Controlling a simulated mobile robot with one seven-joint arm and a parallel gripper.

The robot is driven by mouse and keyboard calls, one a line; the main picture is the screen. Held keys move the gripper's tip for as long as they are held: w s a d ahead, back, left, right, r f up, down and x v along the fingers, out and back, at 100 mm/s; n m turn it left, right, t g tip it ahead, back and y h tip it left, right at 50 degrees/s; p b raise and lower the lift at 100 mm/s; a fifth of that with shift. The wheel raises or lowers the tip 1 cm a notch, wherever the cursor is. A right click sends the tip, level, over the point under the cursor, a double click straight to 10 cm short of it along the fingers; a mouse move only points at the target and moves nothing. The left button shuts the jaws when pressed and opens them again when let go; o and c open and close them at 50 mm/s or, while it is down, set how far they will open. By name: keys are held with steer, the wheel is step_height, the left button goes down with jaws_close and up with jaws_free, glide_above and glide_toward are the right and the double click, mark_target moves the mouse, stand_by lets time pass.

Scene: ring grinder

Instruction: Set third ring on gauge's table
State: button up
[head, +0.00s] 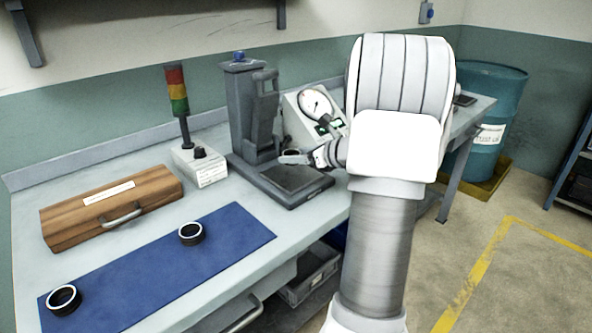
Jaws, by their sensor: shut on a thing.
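My gripper (303,157) reaches in from the right, low over the front of the gauge (248,115). It is shut on a small ring (290,158), which is mostly covered by the fingers. The ring appears just above the gauge's dark flat table (292,179); I cannot tell whether it touches. Two other dark rings lie flat on the blue mat (130,290): one near its right part (191,234), one at its left end (63,300). My arm hides part of the bench to the right of the gauge.
A dial box (316,106) stands right behind my gripper. A signal lamp (177,92) on a grey base and a wooden case (112,207) stand left of the gauge. A teal drum (489,110) stands beyond my arm. The mat's middle is clear.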

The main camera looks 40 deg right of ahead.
mark_target(296, 175)
steer(key=shift+f+b, duration=0.55)
steer(key=shift+f, duration=1.25)
steer(key=shift+f, duration=0.2)
steer(key=o, duration=1.5)
steer(key=shift+c, duration=0.2)
steer(key=shift+r, duration=0.15)
steer(key=shift+s+d+r, duration=0.15)
steer(key=shift+s+r, duration=0.05)
steer(key=shift+s, duration=0.1)
steer(key=p+v, duration=0.2)
steer(key=v, duration=0.9)
steer(key=shift+s, duration=0.2)
